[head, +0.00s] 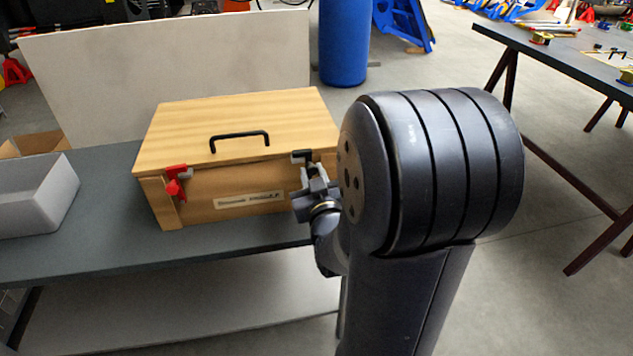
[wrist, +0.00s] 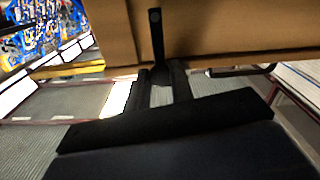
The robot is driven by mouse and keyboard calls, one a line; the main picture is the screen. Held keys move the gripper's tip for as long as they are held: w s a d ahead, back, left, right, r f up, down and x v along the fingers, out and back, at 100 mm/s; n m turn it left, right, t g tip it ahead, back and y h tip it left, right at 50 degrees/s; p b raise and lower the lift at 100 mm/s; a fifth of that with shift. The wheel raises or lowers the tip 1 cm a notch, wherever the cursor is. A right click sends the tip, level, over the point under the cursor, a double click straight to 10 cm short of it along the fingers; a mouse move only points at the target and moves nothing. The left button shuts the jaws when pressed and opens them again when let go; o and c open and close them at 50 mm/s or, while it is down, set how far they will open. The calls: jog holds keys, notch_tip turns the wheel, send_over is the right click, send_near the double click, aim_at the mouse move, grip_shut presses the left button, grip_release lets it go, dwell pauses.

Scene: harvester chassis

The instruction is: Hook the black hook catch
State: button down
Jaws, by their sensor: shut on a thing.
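A wooden box (head: 235,180) with a closed lid stands on the dark table. The black hook catch (head: 302,156) is on the box's front face at the right, near the lid edge. In the wrist view the catch (wrist: 156,38) is a dark upright bar against the wood. My gripper (head: 314,186) is at the right front of the box, its fingers shut on the catch's lower part. The fingers also show in the wrist view (wrist: 161,80). My arm and the fingers hide part of the catch, so I cannot tell whether its hook is engaged.
A red catch (head: 175,184) is on the box's front left, and a black handle (head: 239,140) is on the lid. A pale panel (head: 175,62) stands behind. A blue barrel (head: 344,42) stands farther back.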

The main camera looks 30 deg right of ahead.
jog(key=shift+a, duration=0.1)
jog(key=c, duration=1.3)
grip_release()
